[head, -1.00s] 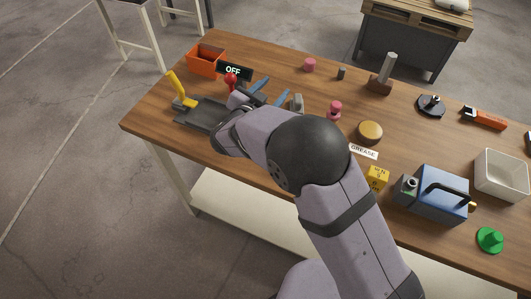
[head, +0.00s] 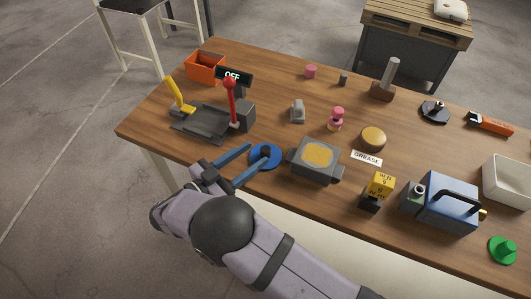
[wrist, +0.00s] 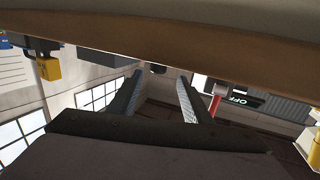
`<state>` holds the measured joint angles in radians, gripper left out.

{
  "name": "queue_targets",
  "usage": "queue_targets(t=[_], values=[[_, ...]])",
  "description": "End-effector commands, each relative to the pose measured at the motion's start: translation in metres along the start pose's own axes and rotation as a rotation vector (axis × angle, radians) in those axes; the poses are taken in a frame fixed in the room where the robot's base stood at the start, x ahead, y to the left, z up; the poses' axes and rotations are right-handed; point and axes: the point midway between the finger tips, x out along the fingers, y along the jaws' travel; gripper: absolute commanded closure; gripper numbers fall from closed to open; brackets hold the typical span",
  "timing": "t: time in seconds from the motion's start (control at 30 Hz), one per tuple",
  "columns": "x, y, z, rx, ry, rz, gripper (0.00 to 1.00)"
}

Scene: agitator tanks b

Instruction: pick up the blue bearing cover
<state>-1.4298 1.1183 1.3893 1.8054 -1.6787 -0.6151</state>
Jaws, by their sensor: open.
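The blue bearing cover (head: 266,154) is a flat blue disc lying on the table near its front edge, left of a grey housing. My gripper (head: 259,152) is open, with its two blue fingers reaching in from the front left. In the head view the fingertips overlap the cover's left part; I cannot tell if they touch it. In the wrist view my open gripper (wrist: 159,75) shows with nothing clearly held. A small dark shape lies between the fingertips there, too unclear to name.
The grey housing (head: 316,158) with a yellow face stands close right of the cover. A red lever (head: 231,102) with an OFF sign (head: 233,76) stands behind left. A yellow block (head: 380,186) and a blue toolbox (head: 445,203) stand farther right. The wrist view shows the table edge (wrist: 130,40) close above.

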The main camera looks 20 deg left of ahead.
Motion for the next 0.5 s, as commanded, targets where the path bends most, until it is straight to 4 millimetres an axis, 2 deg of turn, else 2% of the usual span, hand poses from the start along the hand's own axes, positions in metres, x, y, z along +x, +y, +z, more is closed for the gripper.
queue_targets(t=[0.23,0.5], values=[[0.008,0.001,-0.001,-0.002,0.001,0.000,0.55],[0.040,0.005,0.002,-0.001,0.000,0.001,0.55]])
